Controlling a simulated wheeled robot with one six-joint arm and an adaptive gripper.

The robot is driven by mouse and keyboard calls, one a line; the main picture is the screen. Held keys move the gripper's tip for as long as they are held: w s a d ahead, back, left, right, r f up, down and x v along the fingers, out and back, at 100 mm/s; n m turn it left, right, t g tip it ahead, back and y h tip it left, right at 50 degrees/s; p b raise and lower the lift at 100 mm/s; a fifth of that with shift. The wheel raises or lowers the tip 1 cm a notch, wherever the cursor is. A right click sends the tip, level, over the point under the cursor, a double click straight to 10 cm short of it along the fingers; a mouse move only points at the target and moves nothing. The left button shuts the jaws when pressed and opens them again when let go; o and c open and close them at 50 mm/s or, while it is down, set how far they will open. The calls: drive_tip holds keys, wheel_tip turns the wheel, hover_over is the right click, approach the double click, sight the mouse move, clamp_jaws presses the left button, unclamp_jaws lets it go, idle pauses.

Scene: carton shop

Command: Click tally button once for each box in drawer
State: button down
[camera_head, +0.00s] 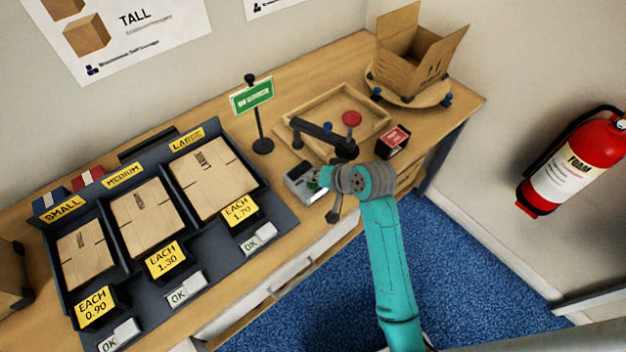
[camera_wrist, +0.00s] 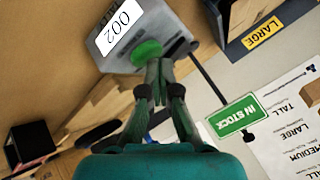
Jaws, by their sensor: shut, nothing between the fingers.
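The tally counter (camera_head: 303,182) is a small grey box on the bench, partly covered by my arm in the head view. In the wrist view the tally counter (camera_wrist: 108,46) shows 002, and its round green button (camera_wrist: 147,54) is in front of my fingertips. My gripper (camera_wrist: 160,67) is shut and empty, its tips at the near edge of the button; I cannot tell whether they touch it. White drawer fronts (camera_head: 298,270) show under the bench edge in the head view. No boxes inside a drawer are visible.
Flat cartons fill the small (camera_head: 87,256), medium (camera_head: 148,218) and large (camera_head: 212,180) bins at left. A green sign (camera_head: 252,96) stands behind the counter. A wooden tray (camera_head: 296,108), a red-topped block (camera_head: 394,139) and an open carton (camera_head: 412,62) are beyond.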

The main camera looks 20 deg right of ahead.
drive_tip(key=shift+r, duration=0.95)
drive_tip(key=shift+r, duration=2.5)
